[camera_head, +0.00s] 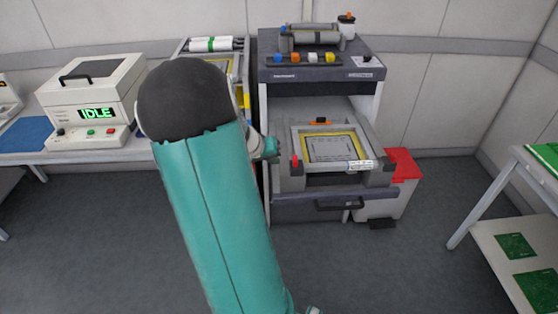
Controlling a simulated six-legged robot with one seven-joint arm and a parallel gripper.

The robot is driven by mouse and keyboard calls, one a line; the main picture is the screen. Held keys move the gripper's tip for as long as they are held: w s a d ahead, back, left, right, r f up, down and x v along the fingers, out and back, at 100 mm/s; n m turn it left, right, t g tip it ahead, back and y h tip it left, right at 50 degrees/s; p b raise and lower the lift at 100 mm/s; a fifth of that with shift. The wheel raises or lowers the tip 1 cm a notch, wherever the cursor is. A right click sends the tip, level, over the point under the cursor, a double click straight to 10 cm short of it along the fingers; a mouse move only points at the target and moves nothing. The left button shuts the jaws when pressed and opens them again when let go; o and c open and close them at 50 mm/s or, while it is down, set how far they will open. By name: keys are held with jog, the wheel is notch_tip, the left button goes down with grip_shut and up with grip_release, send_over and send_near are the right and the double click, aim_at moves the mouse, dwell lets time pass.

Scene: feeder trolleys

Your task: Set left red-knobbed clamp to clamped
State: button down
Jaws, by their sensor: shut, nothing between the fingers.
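The red-knobbed clamp (296,161) sits at the left front of a grey frame (332,172) in the open printer machine. Its knob stands up as a small red post; whether it is clamped is too small to tell. The frame holds a yellow-edged stencil panel (336,148). My teal arm fills the middle of the view. The end of my gripper (270,148) shows just past the arm's right edge, a little left of the red knob, apart from it in the picture. It is shut and empty; most of it is hidden behind my arm.
An orange knob (320,122) sits at the frame's back. A drawer handle (340,204) juts out below. A red-lidded bin (402,164) stands at the right. A white machine showing IDLE (97,113) is on the left bench.

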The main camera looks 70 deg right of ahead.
jog(key=v, duration=0.9)
jog(key=shift+r, duration=0.4)
jog(key=shift+a, duration=0.1)
jog(key=w+a+r+n+t+y, duration=0.1)
jog(key=w+a+r+n+t, duration=0.25)
jog(key=a, duration=0.65)
jog(key=w+a+r+n+t+y, duration=0.1)
jog(key=w+a+r+n+t, duration=0.2)
jog(key=a, duration=0.8)
jog(key=s+a+r+n+y, duration=0.1)
jog(key=a+n, duration=0.1)
jog(key=a, duration=0.6)
jog(key=s+a+r+n+t+y, duration=0.1)
jog(key=s+a+n+y, duration=0.1)
jog(key=a, duration=0.6)
jog(key=s+a+r+n+t+y, duration=0.1)
jog(key=a+n, duration=0.2)
jog(key=a, duration=0.4)
jog(key=shift+s+a+r+y, duration=0.2)
jog(key=shift+a+r+y, duration=0.15)
jog(key=shift+a+y, duration=0.05)
